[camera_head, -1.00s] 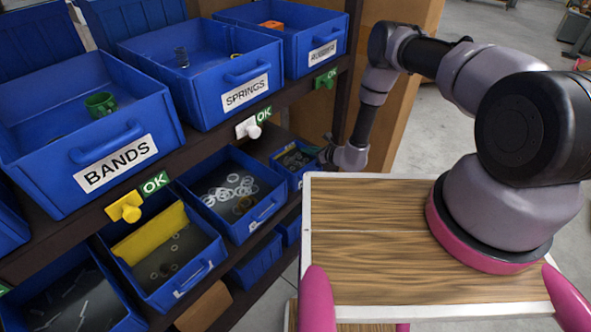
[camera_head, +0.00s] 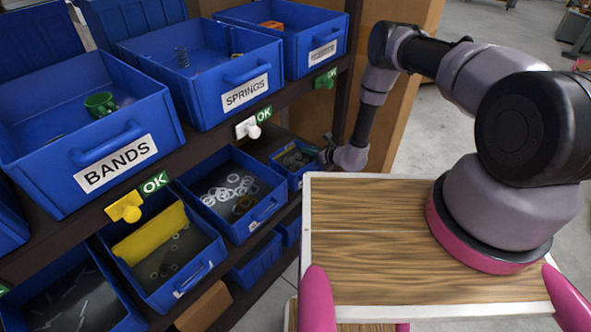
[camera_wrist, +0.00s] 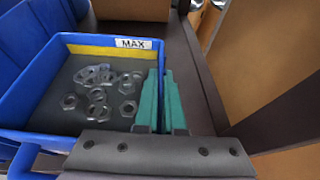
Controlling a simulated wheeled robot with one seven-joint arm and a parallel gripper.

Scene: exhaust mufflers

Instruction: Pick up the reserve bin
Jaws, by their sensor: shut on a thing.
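A blue bin (camera_head: 279,171) stands on the lower shelf at the right end of its row in the head view. In the wrist view the bin (camera_wrist: 30,62) holds several loose grey hex nuts, has a yellow strip inside its far wall and a white "MAX" label. My gripper (camera_wrist: 160,74) has its two teal fingers shut on the bin's right wall. In the head view my gripper (camera_head: 328,160) is at the bin's right edge, its fingers small and partly hidden. I cannot tell whether the bin is lifted off the shelf.
Labelled bins, such as the springs bin (camera_head: 205,85) and the bands bin (camera_head: 85,130), stand on the shelf above. A bin of rings (camera_head: 235,225) sits just left. A brown panel (camera_wrist: 265,60) stands close at right. My wooden deck is in front.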

